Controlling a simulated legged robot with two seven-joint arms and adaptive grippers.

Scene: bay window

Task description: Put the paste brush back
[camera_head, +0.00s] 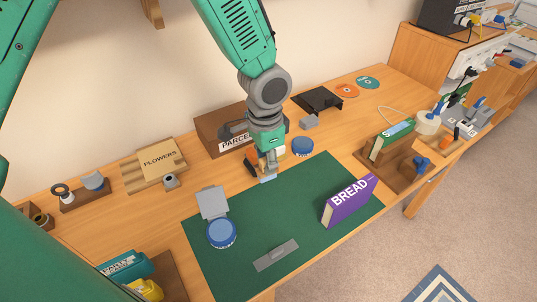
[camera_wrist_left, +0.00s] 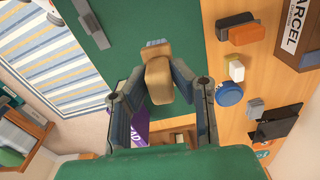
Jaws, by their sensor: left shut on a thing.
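My left gripper (camera_head: 268,168) is over the back edge of the green cutting mat (camera_head: 315,180), pointing down. It is shut on the paste brush, which has a light-blue end (camera_head: 268,179) showing below the fingers. In the left wrist view the brush (camera_wrist_left: 158,80) is a tan, blocky piece between the two fingers, with a grey-blue far end. The fingers hide part of it, and I cannot tell whether its end touches the mat. My right gripper is not in view.
A PARCEL box (camera_head: 212,133) is behind the gripper. A wooden holder (camera_head: 402,172) is at right. The mat's middle is clear.

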